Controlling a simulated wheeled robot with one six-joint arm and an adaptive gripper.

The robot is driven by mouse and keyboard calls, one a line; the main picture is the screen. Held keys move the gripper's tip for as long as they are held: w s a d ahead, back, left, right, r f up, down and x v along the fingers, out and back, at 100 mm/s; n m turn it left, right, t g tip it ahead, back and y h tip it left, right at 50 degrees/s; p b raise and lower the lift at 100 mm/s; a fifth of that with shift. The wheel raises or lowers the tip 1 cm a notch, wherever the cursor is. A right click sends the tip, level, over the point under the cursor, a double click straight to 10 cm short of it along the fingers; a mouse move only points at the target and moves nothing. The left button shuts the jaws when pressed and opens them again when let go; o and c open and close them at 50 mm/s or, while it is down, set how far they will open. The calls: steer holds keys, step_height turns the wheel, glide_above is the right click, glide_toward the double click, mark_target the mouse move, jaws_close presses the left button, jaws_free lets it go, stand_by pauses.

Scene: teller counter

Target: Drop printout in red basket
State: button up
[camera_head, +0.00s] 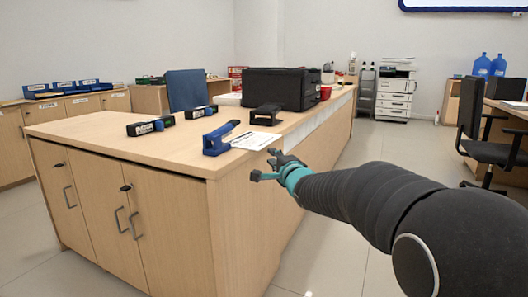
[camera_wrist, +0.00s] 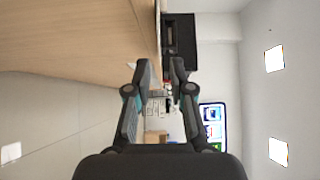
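A white printed sheet, likely the printout (camera_head: 257,141), lies flat on the counter top near its right edge, beside a blue stapler-like device (camera_head: 217,140). The sheet cannot be made out in the wrist view.
The wooden counter (camera_head: 110,128) carries a black printer (camera_head: 280,88), a black device (camera_head: 266,114), dark label holders (camera_head: 150,126) and a red cup (camera_head: 326,92). The floor aisle (camera_head: 390,140) right of the counter is clear.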

steer(key=p+x, duration=0.2)
steer(key=x, duration=0.6)
steer(key=shift+w+a+p, duration=0.15)
steer(key=shift+w+p, duration=0.15)
steer(key=shift+p, duration=0.05)
steer(key=shift+f, duration=0.1)
steer(key=shift+c, duration=0.2)
jaws_close()
steer(key=s+d+r+p, duration=0.5)
steer(key=s+d+r, duration=0.1)
steer(key=s, duration=0.6)
steer(key=shift+s+r, duration=0.35)
steer(key=shift+r, duration=0.45)
